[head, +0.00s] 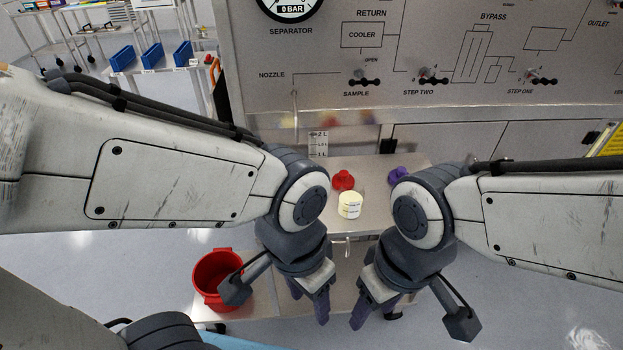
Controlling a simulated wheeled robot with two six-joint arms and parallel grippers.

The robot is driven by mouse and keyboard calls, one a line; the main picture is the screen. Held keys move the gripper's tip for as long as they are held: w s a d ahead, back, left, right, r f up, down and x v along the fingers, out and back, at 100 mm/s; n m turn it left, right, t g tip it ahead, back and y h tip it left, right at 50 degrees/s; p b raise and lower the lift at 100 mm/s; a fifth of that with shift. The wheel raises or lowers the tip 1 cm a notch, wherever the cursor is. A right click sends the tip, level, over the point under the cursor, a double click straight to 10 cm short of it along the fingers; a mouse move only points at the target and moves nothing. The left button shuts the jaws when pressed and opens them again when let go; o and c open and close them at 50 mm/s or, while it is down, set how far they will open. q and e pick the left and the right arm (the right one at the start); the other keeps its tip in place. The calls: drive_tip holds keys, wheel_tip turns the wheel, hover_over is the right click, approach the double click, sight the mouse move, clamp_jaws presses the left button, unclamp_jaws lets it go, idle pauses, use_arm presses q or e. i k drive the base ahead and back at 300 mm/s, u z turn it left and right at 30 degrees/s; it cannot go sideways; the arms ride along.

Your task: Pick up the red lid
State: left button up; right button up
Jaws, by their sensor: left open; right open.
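The red lid (343,180) lies on the metal shelf below the panel, near the middle of the head view. It has a raised knob. My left gripper (310,312) is open and empty, in front of the shelf and below the lid in the picture. My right gripper (368,315) is open and empty, to the right of the left one. Both grippers are apart from the lid, and their fingers point downward.
A purple lid (398,174) lies to the right, partly hidden by my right arm. A red bucket (218,279) stands at the lower left. The control panel (440,60) rises behind the shelf (318,212).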

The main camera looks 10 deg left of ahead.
sight(337, 180)
drive_tip(key=z, duration=0.5)
drive_tip(key=k, duration=1.25)
drive_tip(key=u, duration=0.05)
drive_tip(key=i, duration=0.4)
drive_tip(key=u, duration=0.9)
drive_tip(key=i, duration=1.2)
drive_tip(key=z, duration=0.9)
drive_tip(key=i, duration=0.55)
drive_tip(key=z, duration=0.65)
